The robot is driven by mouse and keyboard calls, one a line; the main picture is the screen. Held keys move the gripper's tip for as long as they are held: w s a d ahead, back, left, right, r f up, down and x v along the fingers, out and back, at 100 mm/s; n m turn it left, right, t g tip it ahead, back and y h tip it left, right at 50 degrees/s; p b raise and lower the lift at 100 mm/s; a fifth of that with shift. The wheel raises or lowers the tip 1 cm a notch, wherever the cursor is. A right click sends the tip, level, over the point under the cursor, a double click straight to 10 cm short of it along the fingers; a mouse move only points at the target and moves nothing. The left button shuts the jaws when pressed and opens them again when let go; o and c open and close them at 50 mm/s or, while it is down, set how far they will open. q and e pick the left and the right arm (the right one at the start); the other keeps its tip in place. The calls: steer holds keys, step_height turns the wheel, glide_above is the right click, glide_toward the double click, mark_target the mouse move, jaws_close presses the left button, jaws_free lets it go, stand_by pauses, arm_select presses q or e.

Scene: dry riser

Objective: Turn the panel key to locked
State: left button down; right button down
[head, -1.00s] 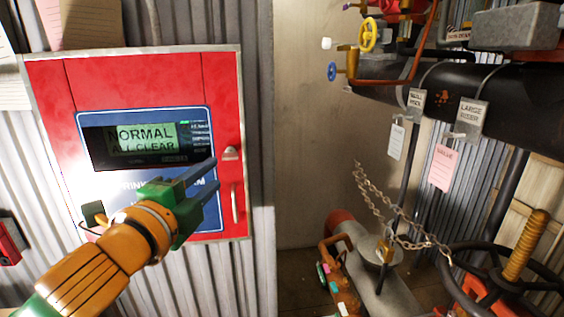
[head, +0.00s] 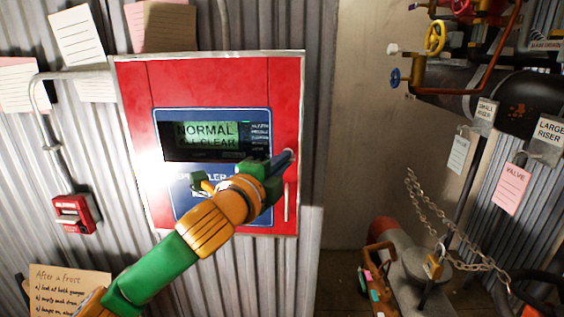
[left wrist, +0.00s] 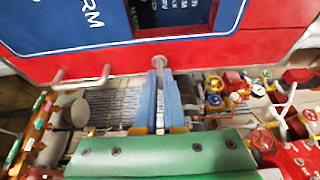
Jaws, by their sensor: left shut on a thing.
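The red alarm panel (head: 210,82) hangs on the corrugated wall, its screen (head: 206,136) reading "NORMAL ALL CLEAR". My left gripper (head: 287,157) reaches across its lower front to the right edge. In the left wrist view my two blue fingers (left wrist: 159,78) are shut on the small metal panel key (left wrist: 159,61), which sticks out from the red door. In the head view the fingers hide most of the key, so I cannot tell its turn angle. My right gripper is in neither view.
A door handle (head: 287,200) sits just below the key. A small red call box (head: 73,214) is on the wall at left. Pipes, a yellow valve wheel (head: 435,37), hanging tags and a chain (head: 440,228) fill the right side.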

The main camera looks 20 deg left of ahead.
arm_select(q)
steer(key=n+t+y+b, duration=0.1)
steer(key=n+y+b, duration=0.1)
steer(key=n, duration=0.5)
steer(key=n+t+y+b, duration=0.1)
steer(key=n+y+b, duration=0.2)
steer(key=n+b, duration=0.2)
steer(key=d+n+t+y+b, duration=0.1)
steer(key=n+y+b, duration=0.2)
steer(key=n, duration=0.7)
steer(key=shift+w+f+t+b, duration=0.1)
steer(key=shift+f+t+b, duration=0.25)
steer(key=shift+t+b, duration=0.1)
steer(key=shift+n, duration=0.4)
steer(key=c, duration=1)
jaws_free()
steer(key=shift+w, duration=0.1)
steer(key=shift+f, duration=0.15)
steer(key=b+v, duration=0.3)
steer(key=v, duration=0.4)
steer(key=shift+b, duration=0.35)
